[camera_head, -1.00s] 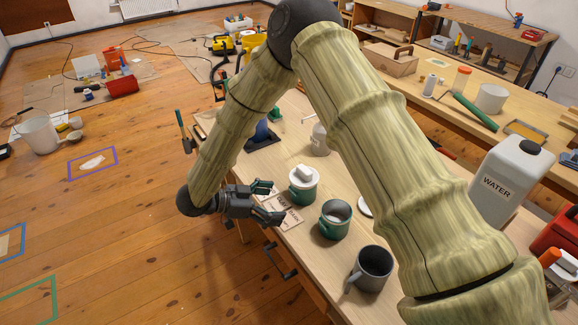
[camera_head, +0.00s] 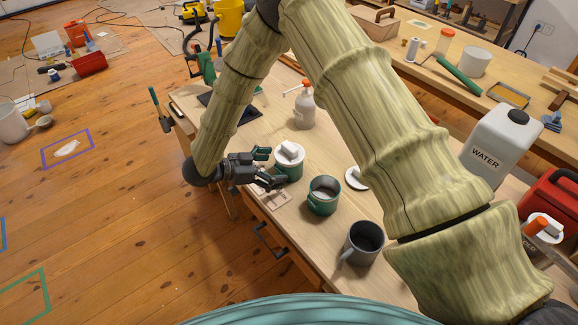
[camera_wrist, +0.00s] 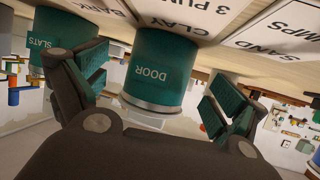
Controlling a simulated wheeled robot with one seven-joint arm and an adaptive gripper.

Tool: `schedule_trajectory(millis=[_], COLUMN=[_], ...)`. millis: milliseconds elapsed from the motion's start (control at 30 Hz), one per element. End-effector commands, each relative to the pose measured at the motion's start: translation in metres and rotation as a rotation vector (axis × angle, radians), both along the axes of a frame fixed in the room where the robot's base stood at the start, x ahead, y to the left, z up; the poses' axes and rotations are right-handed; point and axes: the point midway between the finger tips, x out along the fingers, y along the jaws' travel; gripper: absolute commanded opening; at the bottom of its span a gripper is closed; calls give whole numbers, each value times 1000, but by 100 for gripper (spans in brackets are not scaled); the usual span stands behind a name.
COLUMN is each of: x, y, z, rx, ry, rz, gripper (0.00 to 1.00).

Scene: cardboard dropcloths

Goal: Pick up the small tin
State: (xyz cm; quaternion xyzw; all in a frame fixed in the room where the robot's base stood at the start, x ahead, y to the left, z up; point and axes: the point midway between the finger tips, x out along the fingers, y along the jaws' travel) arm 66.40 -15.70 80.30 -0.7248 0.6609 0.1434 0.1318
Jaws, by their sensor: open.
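A green tin marked DOOR (camera_wrist: 160,75), with a white lid, stands on the workbench; it also shows in the head view (camera_head: 287,171). In the wrist view, which is upside down, the tin lies between the spread fingers of my gripper (camera_wrist: 153,90), a little beyond the tips. A second green tin marked SLATS (camera_wrist: 58,40) is at the left there. In the head view this open tin (camera_head: 323,203) stands nearer, holding something whitish.
A dark grey mug (camera_head: 360,245) stands nearest on the workbench (camera_head: 300,235). Lettered cards (camera_wrist: 185,12) lie by the tins. A WATER jug (camera_head: 497,145) stands at right.

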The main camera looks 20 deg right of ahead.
Motion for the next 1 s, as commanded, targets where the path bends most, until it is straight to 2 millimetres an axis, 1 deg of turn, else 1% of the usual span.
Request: schedule_trajectory(millis=[167,300,400,567,600,667,800,867,900,1000], x=[4,5,5,5,5,5,5,5,5,6], y=[-24,-39,-43,-43,-43,-43,-43,-43,-43,-43], z=[-3,-11,-14,-14,-14,-14,-14,-14,-14,-13], rx=[0,0,0,0,0,0,0,0,0,0], ry=[2,2,0,0,0,0,0,0,0,0], rz=[-4,-4,-3,-3,-3,-3,-3,-3,-3,-2], gripper=[96,96,96,96,93,82,56,45,38,37])
